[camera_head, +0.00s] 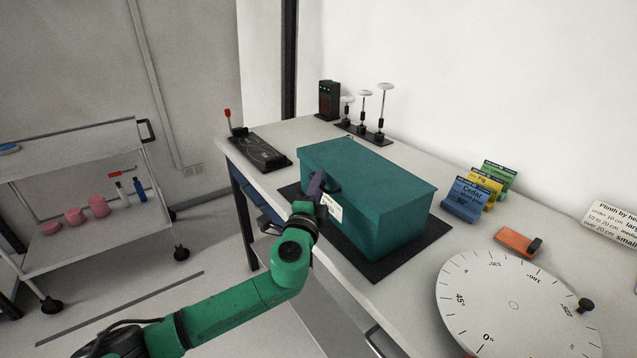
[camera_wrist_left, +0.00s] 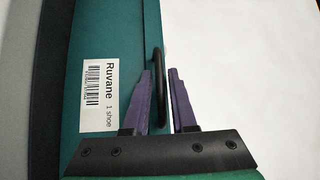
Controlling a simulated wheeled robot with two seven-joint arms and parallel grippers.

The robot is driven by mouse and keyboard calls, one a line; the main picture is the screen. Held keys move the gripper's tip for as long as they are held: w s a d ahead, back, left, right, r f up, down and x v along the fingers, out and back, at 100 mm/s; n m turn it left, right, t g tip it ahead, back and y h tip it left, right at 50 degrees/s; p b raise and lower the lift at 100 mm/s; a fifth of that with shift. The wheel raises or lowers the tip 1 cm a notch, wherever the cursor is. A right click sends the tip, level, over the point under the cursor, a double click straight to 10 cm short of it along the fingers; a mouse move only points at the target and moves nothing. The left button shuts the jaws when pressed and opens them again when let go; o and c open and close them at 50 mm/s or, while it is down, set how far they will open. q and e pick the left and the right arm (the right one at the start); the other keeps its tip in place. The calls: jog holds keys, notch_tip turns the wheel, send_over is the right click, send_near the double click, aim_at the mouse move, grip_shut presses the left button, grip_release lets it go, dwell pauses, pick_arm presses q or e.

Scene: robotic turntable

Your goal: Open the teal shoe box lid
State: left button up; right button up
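The teal shoe box (camera_head: 385,230) stands on a dark mat on the table, its lid (camera_head: 365,172) down flat on it. A white label (camera_head: 332,208) is on its front side and also shows in the left wrist view (camera_wrist_left: 97,85). A black handle (camera_wrist_left: 160,62) sticks out at the lid's front edge. My left gripper (camera_head: 322,186) is at this handle. The exact contact is partly hidden. My right gripper is not in view.
The dark mat (camera_head: 425,243) lies under the box. A white turntable dial (camera_head: 513,285), an orange block (camera_head: 515,241) and coloured cards (camera_head: 468,200) are to the right. A black tray (camera_head: 260,153) and stands (camera_head: 363,110) are behind. A cart (camera_head: 85,235) stands at the left.

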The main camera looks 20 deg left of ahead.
pick_arm(q)
grip_shut()
dwell(1.4)
